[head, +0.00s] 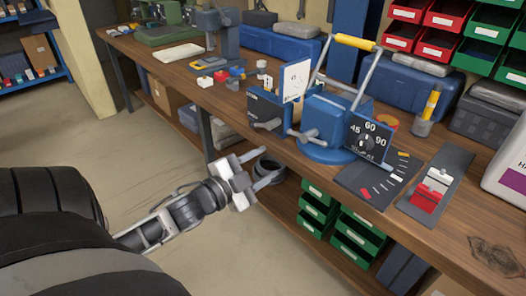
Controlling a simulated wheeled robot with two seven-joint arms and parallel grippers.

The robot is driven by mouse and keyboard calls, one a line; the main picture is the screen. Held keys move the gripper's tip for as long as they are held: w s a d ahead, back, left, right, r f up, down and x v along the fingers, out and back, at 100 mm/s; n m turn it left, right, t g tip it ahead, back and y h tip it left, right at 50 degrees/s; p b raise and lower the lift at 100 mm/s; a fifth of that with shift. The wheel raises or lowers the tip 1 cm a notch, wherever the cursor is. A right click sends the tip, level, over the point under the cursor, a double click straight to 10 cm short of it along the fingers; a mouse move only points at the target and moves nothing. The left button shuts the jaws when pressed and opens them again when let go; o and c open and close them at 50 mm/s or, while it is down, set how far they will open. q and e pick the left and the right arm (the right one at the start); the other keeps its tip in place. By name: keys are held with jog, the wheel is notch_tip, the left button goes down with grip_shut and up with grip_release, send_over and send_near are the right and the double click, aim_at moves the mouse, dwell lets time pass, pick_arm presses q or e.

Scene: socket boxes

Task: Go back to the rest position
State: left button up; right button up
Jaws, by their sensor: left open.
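My left gripper (262,170) is in front of the workbench, off its front edge and pointing toward it. Its two pale fingers are spread apart, with nothing seen between them. A dark round ring-like thing (268,172) shows behind the fingers. My right gripper is not in view. No socket boxes can be made out clearly; a dark box with a white panel (294,82) stands on the bench.
The wooden workbench (455,233) carries a blue device with a dial marked 45, 60, 90 (325,121) near its front edge. A dark mat with red pieces (435,186) lies to its right. Green bins (357,232) sit below. Open floor (150,150) lies left of the bench.

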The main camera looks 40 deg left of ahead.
pick_arm(q)
jog(key=s+d+f+n+g, duration=0.3)
jog(key=s+d+f, duration=0.1)
jog(key=d+f, duration=0.3)
jog(key=s+d+f+n+g, duration=0.2)
jog(key=s+d+f+n, duration=0.2)
jog(key=d+f, duration=0.3)
jog(key=shift+d+f+g+h, duration=0.2)
jog(key=shift+d+g+h, duration=0.15)
jog(key=shift+d, duration=0.4)
jog(key=o, duration=0.4)
jog(key=shift+n+g+h, duration=0.45)
jog(key=shift+n+g, duration=0.35)
jog(key=shift+g, duration=0.05)
jog(key=s+d, duration=0.1)
jog(key=d, duration=0.1)
jog(key=s+d+f, duration=0.1)
jog(key=d, duration=0.1)
jog(key=s+d+f, duration=0.1)
jog(key=d, duration=0.1)
jog(key=m+t+y, duration=0.2)
jog(key=m+t, duration=0.1)
jog(key=t, duration=0.4)
send_near(303, 139)
jog(key=w, duration=0.7)
jog(key=w+p, duration=0.1)
jog(key=w, duration=0.2)
jog(key=shift+w+d+f, duration=0.15)
jog(key=shift+w+d, duration=0.1)
jog(key=shift+d, duration=0.1)
